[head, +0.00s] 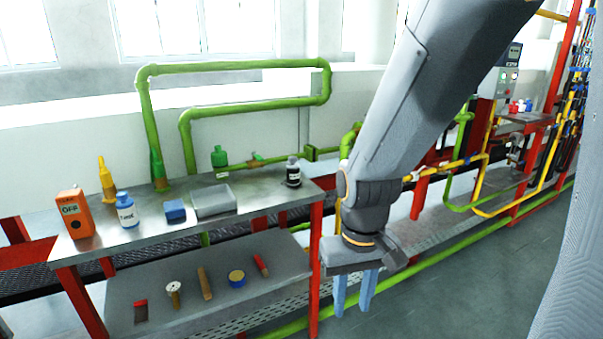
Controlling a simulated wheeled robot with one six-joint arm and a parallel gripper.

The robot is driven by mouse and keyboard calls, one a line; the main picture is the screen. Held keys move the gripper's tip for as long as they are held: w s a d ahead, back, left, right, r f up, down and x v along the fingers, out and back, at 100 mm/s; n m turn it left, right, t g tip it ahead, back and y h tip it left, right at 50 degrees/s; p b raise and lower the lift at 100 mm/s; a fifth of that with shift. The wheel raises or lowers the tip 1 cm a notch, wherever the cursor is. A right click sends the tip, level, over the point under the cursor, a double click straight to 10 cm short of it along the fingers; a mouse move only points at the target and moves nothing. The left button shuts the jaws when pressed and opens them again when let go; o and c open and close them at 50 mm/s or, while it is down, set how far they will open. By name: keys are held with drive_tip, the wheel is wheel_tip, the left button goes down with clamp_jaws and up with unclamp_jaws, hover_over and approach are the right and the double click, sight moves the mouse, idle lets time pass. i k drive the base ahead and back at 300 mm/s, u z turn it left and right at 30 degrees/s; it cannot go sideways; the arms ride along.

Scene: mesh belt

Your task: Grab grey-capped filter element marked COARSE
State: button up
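I cannot read the word COARSE on anything in view. A small dark cylinder with a greyish top and a white label (293,172) stands upright at the right end of the upper steel bench top; its label is too small to read. A pale, round-topped piece (174,294) is on the lower shelf; no marking on it is legible. I cannot tell whether either is the filter element. My gripper (352,308) points down with two blue fingers apart and nothing between them. It hangs in front of the bench's right end, to the right of and below the dark cylinder.
The bench top (150,236) holds an orange box (75,214), a yellow bottle (107,180), a white-and-blue bottle (127,210), a blue block (174,210), a grey tray (229,206) and a green bottle (219,160). A red post (315,260) stands left of my gripper. Open floor (470,280) lies right.

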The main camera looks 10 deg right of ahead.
sight(293, 168)
drive_tip(key=z, duration=0.45)
drive_tip(key=i, duration=1.7)
drive_tip(key=z, duration=0.1)
